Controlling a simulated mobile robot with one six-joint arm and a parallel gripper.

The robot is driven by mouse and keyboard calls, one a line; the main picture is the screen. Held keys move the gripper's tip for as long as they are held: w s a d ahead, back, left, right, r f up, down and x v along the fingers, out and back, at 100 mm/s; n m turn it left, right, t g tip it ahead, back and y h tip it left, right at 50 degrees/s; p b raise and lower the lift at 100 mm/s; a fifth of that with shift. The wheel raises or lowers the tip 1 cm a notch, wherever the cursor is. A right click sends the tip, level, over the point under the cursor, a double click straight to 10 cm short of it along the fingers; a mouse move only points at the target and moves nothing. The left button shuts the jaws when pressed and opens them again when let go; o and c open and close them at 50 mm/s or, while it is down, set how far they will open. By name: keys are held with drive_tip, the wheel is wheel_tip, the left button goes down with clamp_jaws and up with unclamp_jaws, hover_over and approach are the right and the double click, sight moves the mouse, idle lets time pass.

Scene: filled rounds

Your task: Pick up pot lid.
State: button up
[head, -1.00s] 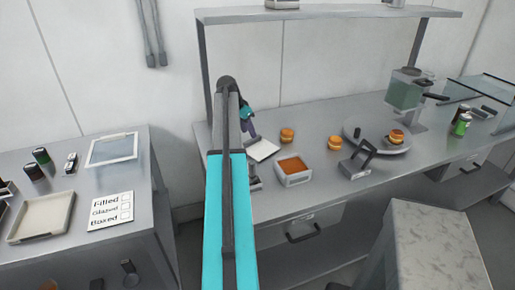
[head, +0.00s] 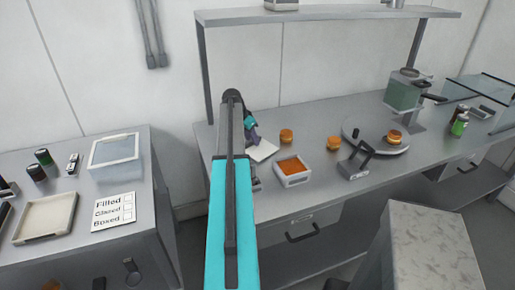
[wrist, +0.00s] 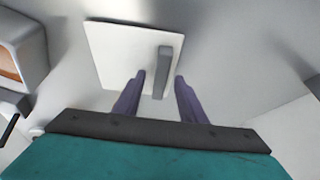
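The pot lid (wrist: 115,55) is a flat white square plate with a grey bar handle (wrist: 164,72). In the head view the lid (head: 265,152) lies on the metal counter, partly hidden behind my gripper. My gripper (wrist: 159,82) is open. In the wrist view its two purple fingers point at the lid, with the near end of the handle between the fingertips and a gap on each side. In the head view my gripper (head: 254,139) is low over the lid's left part.
A square white pot (head: 293,180) with orange filling stands just right of the lid. Two filled buns (head: 286,136) (head: 333,143) stand behind and to its right. A shelf (head: 330,14) hangs above.

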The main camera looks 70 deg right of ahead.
drive_tip(key=shift+f, duration=0.2)
idle(0.7)
clamp_jaws()
